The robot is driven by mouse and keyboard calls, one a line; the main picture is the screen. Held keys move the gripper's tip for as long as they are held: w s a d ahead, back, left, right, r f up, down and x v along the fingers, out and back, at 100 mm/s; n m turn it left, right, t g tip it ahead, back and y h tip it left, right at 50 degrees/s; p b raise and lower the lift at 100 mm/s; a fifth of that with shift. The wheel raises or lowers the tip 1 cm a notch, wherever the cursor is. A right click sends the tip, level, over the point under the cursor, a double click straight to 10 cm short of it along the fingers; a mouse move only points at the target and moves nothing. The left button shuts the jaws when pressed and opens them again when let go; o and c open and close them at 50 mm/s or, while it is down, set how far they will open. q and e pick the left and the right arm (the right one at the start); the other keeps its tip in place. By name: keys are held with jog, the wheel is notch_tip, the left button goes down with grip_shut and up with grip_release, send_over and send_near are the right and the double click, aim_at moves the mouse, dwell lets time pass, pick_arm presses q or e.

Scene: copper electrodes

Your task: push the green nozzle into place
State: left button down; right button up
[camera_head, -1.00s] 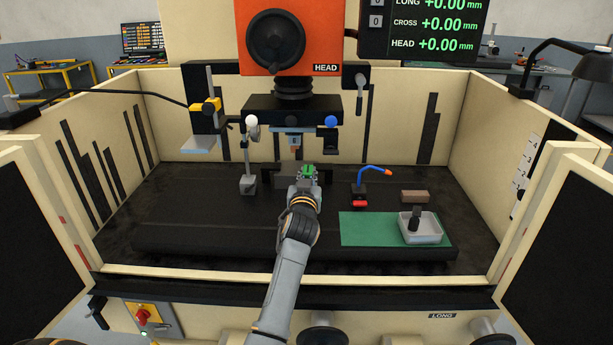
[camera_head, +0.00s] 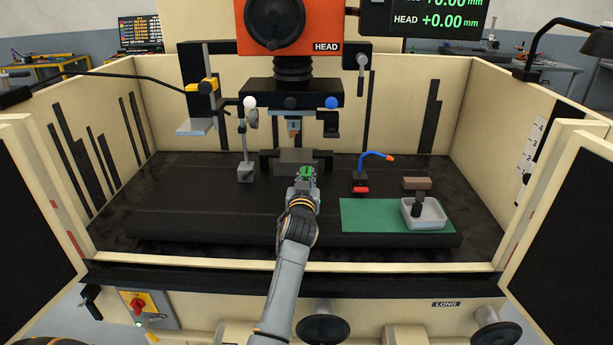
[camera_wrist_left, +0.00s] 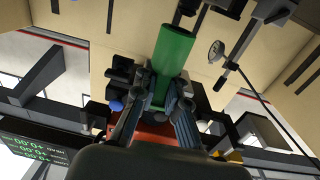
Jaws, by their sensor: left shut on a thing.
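The green nozzle shows as a small green piece (camera_head: 307,171) at the tip of my left gripper (camera_head: 306,180) in the head view. In the left wrist view the green nozzle (camera_wrist_left: 172,55) is a long green cylinder between the fingers of my left gripper (camera_wrist_left: 162,92), which is shut on it. The gripper is in front of the dark block (camera_head: 291,160) in the middle of the machine bed, below the machine head (camera_head: 292,92). I cannot tell whether the nozzle touches anything else. My right gripper is not in view.
A blue hose with an orange tip (camera_head: 375,157) stands right of my gripper. A white tray (camera_head: 436,223) lies on a green mat (camera_head: 370,215), with a brown block (camera_head: 416,183) behind. A stand (camera_head: 245,172) is on the left. The bed's left part is clear.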

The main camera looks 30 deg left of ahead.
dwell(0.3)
pick_arm(q)
jog(key=shift+f+b, duration=0.65)
jog(key=shift+f, duration=0.15)
jog(key=shift+f+b, duration=0.45)
jog(key=shift+f, duration=0.1)
jog(key=c, duration=1.3)
grip_release()
jog(key=v, duration=0.7)
jog(key=shift+s+d+r, duration=0.1)
jog(key=shift+s+d, duration=0.05)
jog(key=shift+s, duration=0.1)
